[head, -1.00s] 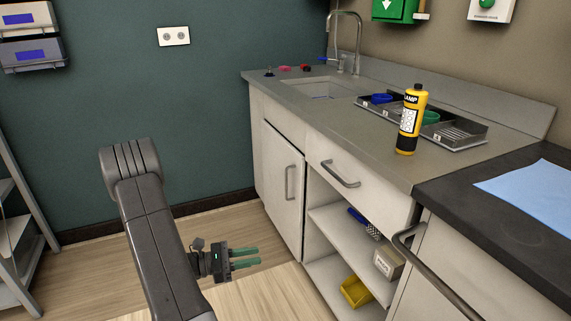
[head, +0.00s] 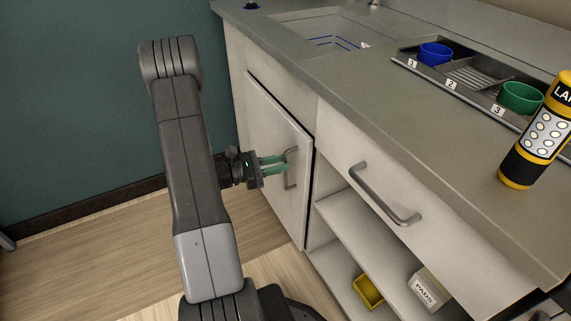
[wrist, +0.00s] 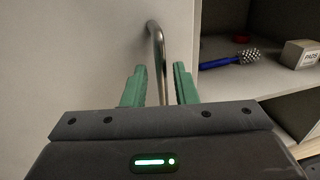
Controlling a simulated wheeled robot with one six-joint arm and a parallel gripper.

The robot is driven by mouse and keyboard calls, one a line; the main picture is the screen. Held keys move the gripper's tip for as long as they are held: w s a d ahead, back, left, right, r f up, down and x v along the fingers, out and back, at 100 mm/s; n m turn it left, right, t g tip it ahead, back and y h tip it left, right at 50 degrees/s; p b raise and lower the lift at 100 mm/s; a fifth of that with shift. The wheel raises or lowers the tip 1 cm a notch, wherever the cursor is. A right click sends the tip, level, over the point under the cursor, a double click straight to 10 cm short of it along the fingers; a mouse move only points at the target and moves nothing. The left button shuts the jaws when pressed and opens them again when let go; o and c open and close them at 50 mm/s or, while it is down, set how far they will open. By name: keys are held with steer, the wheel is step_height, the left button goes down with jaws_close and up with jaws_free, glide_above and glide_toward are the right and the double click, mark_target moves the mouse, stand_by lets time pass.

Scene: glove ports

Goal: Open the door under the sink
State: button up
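The door under the sink (head: 268,130) is a pale panel below the sink basin (head: 335,32), and it looks shut. Its metal bar handle (head: 291,168) stands upright near the door's right edge. In the wrist view the handle (wrist: 157,50) runs down between the two green fingers of my gripper (wrist: 160,88). My gripper also shows in the head view (head: 288,163), at the handle. The fingers are apart, with a gap visible on both sides of the bar. The lower part of the handle is hidden behind the gripper body.
Right of the door is a drawer with a handle (head: 384,195) above open shelves. The shelves hold a yellow bin (head: 367,291) and a pads box (head: 428,290). A brush (wrist: 235,58) shows in the wrist view.

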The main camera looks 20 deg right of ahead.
steer(key=shift+s+d, duration=0.2)
steer(key=shift+d, duration=0.9)
jaws_close()
